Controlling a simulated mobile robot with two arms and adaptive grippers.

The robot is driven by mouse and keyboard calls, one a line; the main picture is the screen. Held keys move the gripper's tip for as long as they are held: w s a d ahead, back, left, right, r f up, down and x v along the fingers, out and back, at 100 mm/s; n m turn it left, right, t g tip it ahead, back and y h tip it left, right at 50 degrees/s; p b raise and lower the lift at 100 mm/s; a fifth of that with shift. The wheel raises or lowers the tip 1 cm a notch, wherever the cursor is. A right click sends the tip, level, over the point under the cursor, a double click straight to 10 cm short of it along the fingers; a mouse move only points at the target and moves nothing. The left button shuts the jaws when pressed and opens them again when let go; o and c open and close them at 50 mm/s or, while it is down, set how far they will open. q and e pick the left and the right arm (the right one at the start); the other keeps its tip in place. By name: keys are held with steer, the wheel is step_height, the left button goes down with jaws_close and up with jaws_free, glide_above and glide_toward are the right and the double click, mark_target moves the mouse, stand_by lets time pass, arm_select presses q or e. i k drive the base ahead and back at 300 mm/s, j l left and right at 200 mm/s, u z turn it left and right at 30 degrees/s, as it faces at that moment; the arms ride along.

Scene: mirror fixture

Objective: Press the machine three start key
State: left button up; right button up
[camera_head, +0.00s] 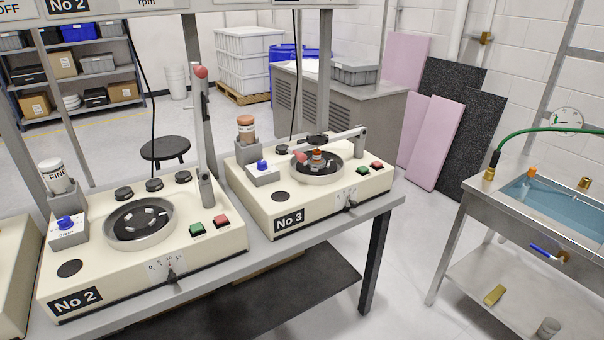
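Machine No 3 (330,201) is a cream box at the right end of the grey bench. Its green key (362,171) sits on the top near the right front, with a red key (377,165) just right of it. A round dark plate (329,172) is left of the keys. An arm (345,134) with a red knob (301,157) lies lowered across it. Machine No 2 (110,290) stands to the left, with its own green key (197,230) and red key (221,221). Its arm stands upright. Neither of my grippers shows.
A metal sink (478,212) with a green hose stands at the right, across a floor gap from the bench (390,205). A black stool (165,150) is behind the bench. Upright posts (325,75) rise behind the machines. The space above the No 3 keys looks clear.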

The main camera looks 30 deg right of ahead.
mark_target(364, 169)
steer(key=z, duration=1.25)
